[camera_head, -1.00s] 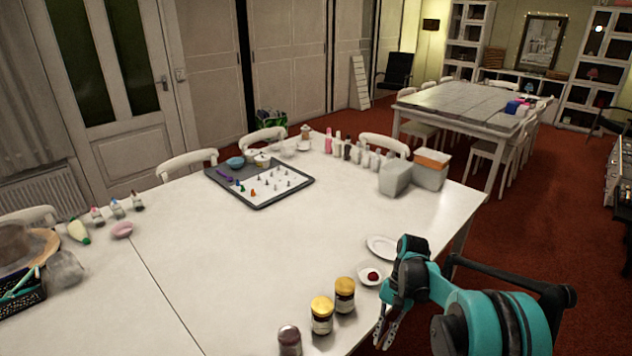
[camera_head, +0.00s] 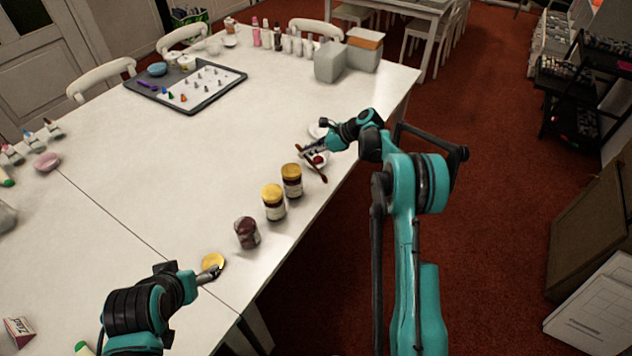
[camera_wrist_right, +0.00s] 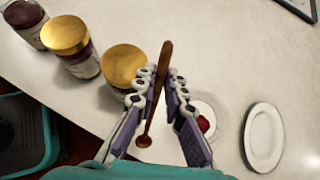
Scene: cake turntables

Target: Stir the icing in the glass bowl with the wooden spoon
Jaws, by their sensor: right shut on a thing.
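The wooden spoon (camera_head: 316,165) is a thin dark brown stick. My right gripper (camera_head: 308,151) is shut on it, beside the small bowl with the red icing. In the right wrist view the spoon (camera_wrist_right: 158,88) slants between the fingers of the gripper (camera_wrist_right: 158,92), with a rounded end low in the picture. The small bowl (camera_wrist_right: 216,108) is just right of the fingers, partly hidden by them; the red icing (camera_wrist_right: 203,124) shows inside. My left gripper (camera_head: 209,274) is at a gold lid (camera_head: 213,260) near the table's front edge; its grip is unclear.
Two gold-lidded jars (camera_head: 274,202) (camera_head: 292,181) and a lidless dark jar (camera_head: 247,232) stand left of the right gripper. A white plate (camera_wrist_right: 264,137) lies beyond the bowl. A grey tray (camera_head: 190,105) with small pieces is farther back. The table's middle is clear.

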